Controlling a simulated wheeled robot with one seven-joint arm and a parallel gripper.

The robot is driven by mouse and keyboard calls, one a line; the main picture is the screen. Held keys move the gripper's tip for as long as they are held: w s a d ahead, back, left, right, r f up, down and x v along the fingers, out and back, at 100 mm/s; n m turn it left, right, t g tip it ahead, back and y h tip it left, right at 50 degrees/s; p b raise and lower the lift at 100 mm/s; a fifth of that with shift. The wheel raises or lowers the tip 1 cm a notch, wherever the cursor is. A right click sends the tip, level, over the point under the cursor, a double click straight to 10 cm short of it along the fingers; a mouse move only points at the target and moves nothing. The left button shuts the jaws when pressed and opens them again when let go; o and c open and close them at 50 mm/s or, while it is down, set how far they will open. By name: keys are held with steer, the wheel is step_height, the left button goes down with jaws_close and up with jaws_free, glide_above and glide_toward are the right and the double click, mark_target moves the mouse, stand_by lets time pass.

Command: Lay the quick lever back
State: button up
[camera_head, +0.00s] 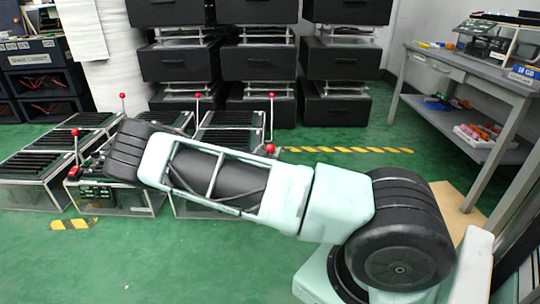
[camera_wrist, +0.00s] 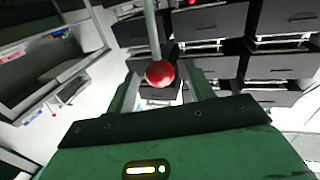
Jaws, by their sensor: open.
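In the wrist view a red ball knob (camera_wrist: 160,73) on a thin metal rod (camera_wrist: 152,28) lies between the two fingers of my gripper (camera_wrist: 159,84). The fingers stand apart on either side of it, with gaps visible. I cannot tell how deep the knob sits between them. In the head view my arm reaches left over the lever fixtures, and my gripper is hidden there. Red-knobbed levers show at the left front (camera_head: 75,132), left rear (camera_head: 123,96), middle (camera_head: 197,96) and right (camera_head: 271,95). No label shows which is the quick lever.
Black-slatted fixture boxes (camera_head: 28,167) stand on the green floor. Another red knob (camera_head: 270,149) shows right beside my arm. Black drawer units (camera_head: 258,64) stand behind. A grey workbench (camera_head: 470,80) is at the right. The front floor is clear.

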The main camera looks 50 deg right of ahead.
steer(key=shift+x, duration=1)
